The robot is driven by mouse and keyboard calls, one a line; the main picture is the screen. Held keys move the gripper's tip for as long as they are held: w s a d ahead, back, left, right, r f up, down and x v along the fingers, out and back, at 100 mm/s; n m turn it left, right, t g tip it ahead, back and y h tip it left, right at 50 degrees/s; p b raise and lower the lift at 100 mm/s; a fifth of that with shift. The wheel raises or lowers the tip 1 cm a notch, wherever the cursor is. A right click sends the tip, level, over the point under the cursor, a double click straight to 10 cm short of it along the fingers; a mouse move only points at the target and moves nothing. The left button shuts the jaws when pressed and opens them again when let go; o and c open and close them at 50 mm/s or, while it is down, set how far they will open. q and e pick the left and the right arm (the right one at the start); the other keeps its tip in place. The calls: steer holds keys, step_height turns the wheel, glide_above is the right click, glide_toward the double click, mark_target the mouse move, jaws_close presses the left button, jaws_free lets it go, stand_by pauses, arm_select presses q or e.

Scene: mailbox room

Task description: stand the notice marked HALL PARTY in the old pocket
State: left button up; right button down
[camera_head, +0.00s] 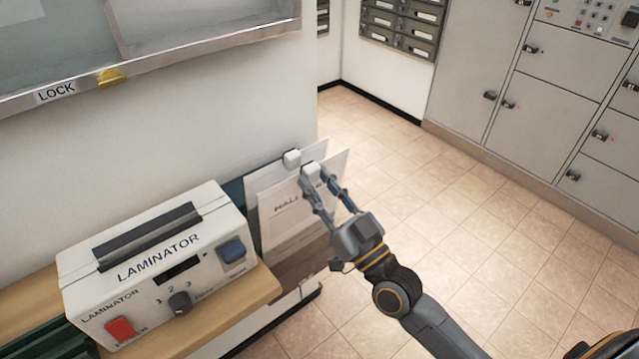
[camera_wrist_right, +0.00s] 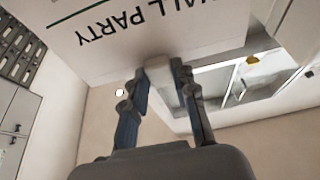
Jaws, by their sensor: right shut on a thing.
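The HALL PARTY notice (camera_head: 285,225) is a white sheet with dark lettering, beyond the right end of the laminator. My right gripper (camera_head: 316,172) is shut on the pale block at its top edge. In the right wrist view the notice (camera_wrist_right: 150,40) shows HALL PARTY upside down, and the block sits between the fingertips of the right gripper (camera_wrist_right: 172,80). A second white sheet with its own pale block (camera_head: 292,158) stands just behind it. Their lower parts are by a brownish, see-through holder (camera_head: 305,268); I cannot tell whether the notice is inside it. My left gripper is not in view.
A white laminator (camera_head: 160,262) stands on a wooden shelf (camera_head: 245,305), close to the left of the notice. A glass-fronted case marked LOCK (camera_head: 56,92) hangs above. Grey lockers (camera_head: 540,110) line the far right. The tiled floor (camera_head: 460,220) between is clear.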

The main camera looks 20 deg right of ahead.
steer(key=c, duration=1)
jaws_free()
steer(key=shift+s+d+f, duration=0.1)
steer(key=shift+s+f, duration=0.15)
steer(key=shift+s, duration=0.1)
steer(key=v, duration=1.1)
steer(key=shift+s+r, duration=0.1)
